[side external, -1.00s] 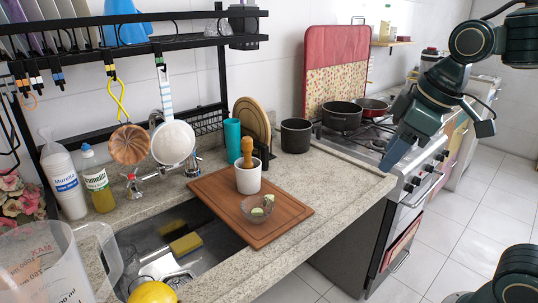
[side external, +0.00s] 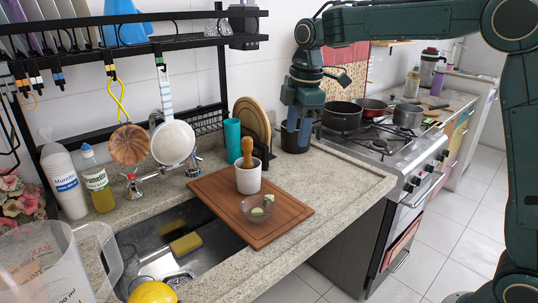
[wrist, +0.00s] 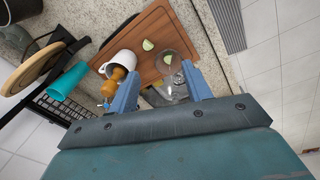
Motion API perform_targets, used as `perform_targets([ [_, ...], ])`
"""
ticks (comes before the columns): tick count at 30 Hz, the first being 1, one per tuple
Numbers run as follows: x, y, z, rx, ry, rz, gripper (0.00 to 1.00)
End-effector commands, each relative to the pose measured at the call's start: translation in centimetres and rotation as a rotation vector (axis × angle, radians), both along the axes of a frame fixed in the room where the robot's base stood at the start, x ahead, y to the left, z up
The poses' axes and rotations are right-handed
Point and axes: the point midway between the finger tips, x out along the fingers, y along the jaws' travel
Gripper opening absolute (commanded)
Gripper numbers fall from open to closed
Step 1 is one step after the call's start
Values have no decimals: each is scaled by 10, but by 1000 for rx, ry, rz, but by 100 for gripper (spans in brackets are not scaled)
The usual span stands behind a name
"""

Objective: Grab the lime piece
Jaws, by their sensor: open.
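Two pale green lime pieces are on the brown cutting board (side external: 225,192). One lime piece (side external: 257,212) sits in a clear glass bowl (side external: 246,210). The other lime piece (side external: 269,199) shows at the bowl's edge; in the wrist view this lime piece (wrist: 148,45) appears on the board just outside the bowl (wrist: 172,72). The lime piece in the bowl (wrist: 167,59) shows between the blue fingers. My gripper (side external: 295,137) is open and empty, raised in front of the black pot, behind and right of the board. The wrist view shows my gripper (wrist: 160,70) with fingers apart.
A white mortar (side external: 248,179) with a wooden pestle (side external: 247,150) stands beside the bowl. A teal cup (side external: 232,141) and round wooden boards (side external: 252,118) stand behind. The sink (side external: 165,250) is left, the stove (side external: 385,140) right. The counter right of the board is clear.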

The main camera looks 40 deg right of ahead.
Motion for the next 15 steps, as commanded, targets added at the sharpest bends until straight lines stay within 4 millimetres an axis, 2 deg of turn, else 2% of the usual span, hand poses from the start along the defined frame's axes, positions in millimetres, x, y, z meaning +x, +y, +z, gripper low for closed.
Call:
perform_targets([
  [3,25,2,-18,-11,34,97,49],
  [9,60,6,-48,-25,82,261,49],
  [15,82,9,-73,-30,115,378,49],
])
